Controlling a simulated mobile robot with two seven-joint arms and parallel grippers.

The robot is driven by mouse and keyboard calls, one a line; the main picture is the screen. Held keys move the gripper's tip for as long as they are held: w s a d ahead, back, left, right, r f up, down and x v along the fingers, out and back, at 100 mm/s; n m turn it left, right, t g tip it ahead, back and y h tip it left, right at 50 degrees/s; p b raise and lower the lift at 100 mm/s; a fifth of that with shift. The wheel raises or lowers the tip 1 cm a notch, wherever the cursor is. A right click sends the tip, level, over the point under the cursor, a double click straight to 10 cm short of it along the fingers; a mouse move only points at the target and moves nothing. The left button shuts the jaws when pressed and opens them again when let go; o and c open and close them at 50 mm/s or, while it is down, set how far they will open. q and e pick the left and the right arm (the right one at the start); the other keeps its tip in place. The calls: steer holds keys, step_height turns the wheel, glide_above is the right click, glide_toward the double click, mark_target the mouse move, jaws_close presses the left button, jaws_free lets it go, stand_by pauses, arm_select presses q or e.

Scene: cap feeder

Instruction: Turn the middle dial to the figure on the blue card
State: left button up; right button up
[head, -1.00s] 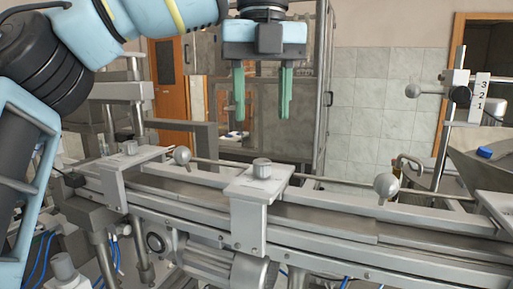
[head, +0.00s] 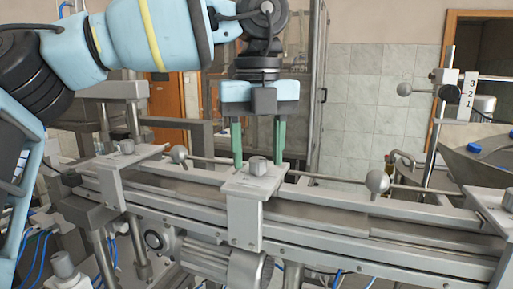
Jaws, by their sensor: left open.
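The middle dial (head: 258,166) is a short grey knob on a flat metal bracket (head: 247,186) at the centre of the conveyor. My left gripper (head: 258,158) points straight down over it, with green fingers open. In the picture one finger is on each side of the dial, with a gap to it. I cannot tell whether the fingertips are level with the dial or a little behind it. The dial's setting is too small to read. I see no blue card. My right gripper is not in view.
A similar dial (head: 127,146) sits on the left bracket, and another (head: 508,201) at the right edge. A rail with ball-ended clamps (head: 377,181) runs along the conveyor. A white strip (head: 467,95) reads 3, 2, 1. Blue caps (head: 474,149) lie in the hopper at right.

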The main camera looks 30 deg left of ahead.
arm_select(q)
steer(key=shift+f, duration=0.1)
steer(key=shift+c, duration=0.5)
steer(key=c, duration=0.9)
